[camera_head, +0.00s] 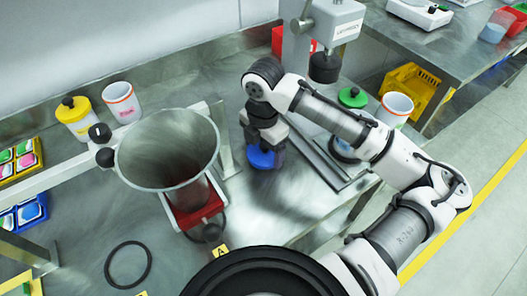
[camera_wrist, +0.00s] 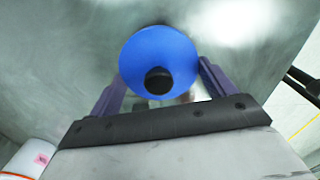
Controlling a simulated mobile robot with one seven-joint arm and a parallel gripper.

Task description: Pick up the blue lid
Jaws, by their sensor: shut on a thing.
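The blue lid (camera_head: 261,158) is below my gripper (camera_head: 265,142), over the steel bench near the middle. In the wrist view the lid (camera_wrist: 145,48) is a blue disc with a black knob facing the camera. The two purple fingers of my gripper (camera_wrist: 160,82) are on either side of it, and the gripper is shut on the lid. The finger contact is partly hidden behind the disc. I cannot tell from the head view how far the lid is from the bench surface.
A large steel hopper (camera_head: 145,152) on a red base stands left of my gripper. A press-like stand (camera_head: 298,55) is behind and right. A yellow-lidded jar (camera_head: 77,120) and a white cup (camera_head: 121,103) are at left. A black ring (camera_head: 109,275) lies in front.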

